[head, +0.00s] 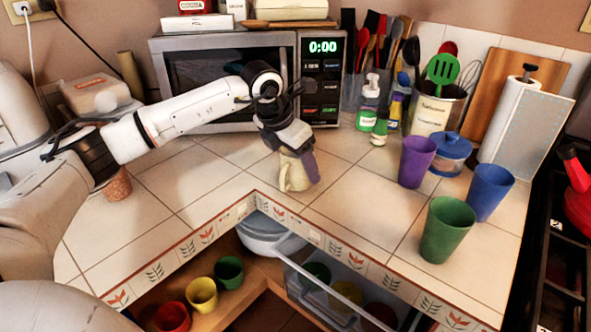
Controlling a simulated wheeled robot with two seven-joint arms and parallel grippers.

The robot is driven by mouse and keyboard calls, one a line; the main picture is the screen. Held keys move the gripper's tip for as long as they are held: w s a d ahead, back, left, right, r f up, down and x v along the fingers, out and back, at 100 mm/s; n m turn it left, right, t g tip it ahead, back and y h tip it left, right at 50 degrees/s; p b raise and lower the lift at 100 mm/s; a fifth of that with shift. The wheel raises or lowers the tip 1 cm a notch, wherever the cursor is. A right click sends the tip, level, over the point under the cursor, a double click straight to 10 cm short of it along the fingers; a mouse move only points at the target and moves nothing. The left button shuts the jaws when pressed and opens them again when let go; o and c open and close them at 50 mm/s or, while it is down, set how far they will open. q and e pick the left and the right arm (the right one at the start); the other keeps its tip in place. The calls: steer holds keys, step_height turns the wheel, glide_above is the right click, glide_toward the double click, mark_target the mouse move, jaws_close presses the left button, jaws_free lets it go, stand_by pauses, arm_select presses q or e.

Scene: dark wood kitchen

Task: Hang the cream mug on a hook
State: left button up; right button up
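The cream mug (293,173) is near the inner corner of the tiled counter, directly below my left gripper (294,148). It looks slightly tilted, and its handle side faces left and toward me. A purple patch (310,166) shows against its right side; I cannot tell whether this is part of the mug or a separate thing. The gripper body covers the mug's top and the fingertips are hidden, so I cannot tell whether they grip it or whether the mug is clear of the counter. No hook is visible. My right gripper is not in view.
A microwave (235,82) stands behind the mug. Purple (416,162), green (446,230) and blue (489,192) cups stand at right, near a utensil crock (435,115) and soap bottle (368,105). Open shelves below the counter hold several coloured cups, including a yellow one (202,295).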

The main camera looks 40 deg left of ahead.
arm_select(q)
steer(key=shift+c, duration=0.9)
steer(key=shift+w+r, duration=0.1)
steer(key=shift+r, duration=0.2)
step_height(320, 180, up, 10)
steer(key=shift+f, duration=0.25)
steer(key=shift+f, duration=0.1)
stand_by(0.8)
